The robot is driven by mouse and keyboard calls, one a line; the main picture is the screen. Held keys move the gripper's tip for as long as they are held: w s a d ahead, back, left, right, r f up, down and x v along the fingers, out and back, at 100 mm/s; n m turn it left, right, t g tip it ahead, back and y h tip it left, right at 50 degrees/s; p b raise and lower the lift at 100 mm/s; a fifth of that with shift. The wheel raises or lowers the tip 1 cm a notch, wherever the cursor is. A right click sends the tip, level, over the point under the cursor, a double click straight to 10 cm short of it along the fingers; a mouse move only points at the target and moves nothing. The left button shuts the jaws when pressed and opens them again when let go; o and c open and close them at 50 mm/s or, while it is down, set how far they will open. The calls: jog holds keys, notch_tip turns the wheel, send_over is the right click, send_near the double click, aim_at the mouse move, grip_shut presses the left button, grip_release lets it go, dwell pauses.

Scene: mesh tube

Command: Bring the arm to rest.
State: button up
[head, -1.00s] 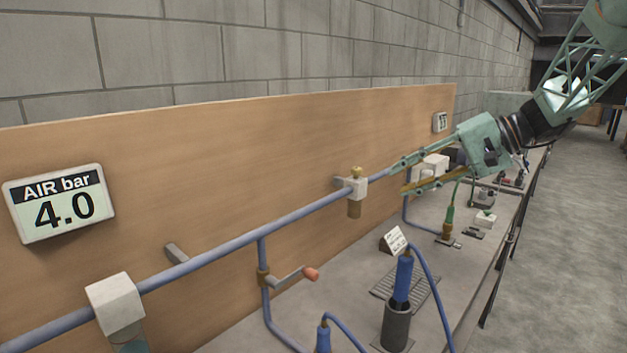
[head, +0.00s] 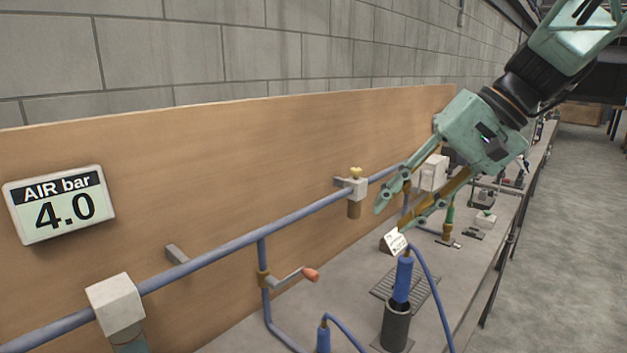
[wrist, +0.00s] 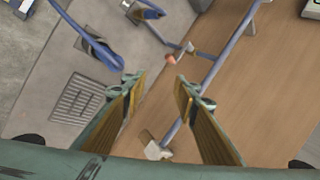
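My gripper (head: 390,218) is green with brownish finger pads. In the head view it hangs in the air at the right of the middle, pointing down and left, above the bench and in front of the blue air pipe. Its fingers are spread with nothing between them. In the wrist view my gripper (wrist: 158,80) also shows open and empty, with the pipe (wrist: 208,82) and the wooden backboard beyond it. My arm comes in from the upper right of the head view.
A valve with a red-tipped lever (head: 311,274) is on the pipe drop. An "AIR bar 4.0" display (head: 59,204) hangs left.

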jog(key=s+d+f+h, duration=0.1)
jog(key=s+h, duration=0.1)
jog(key=s, duration=0.8)
jog(key=s+d+f+n+t+h, duration=0.1)
jog(key=s+d+f+h, duration=0.1)
jog(key=s, duration=0.8)
jog(key=s+d+f+n+h, duration=0.1)
jog(key=s+d+f+h, duration=0.1)
jog(key=s, duration=0.8)
jog(key=shift+s+t+h, duration=0.3)
jog(key=shift+t+h, duration=0.1)
jog(key=shift+h, duration=0.1)
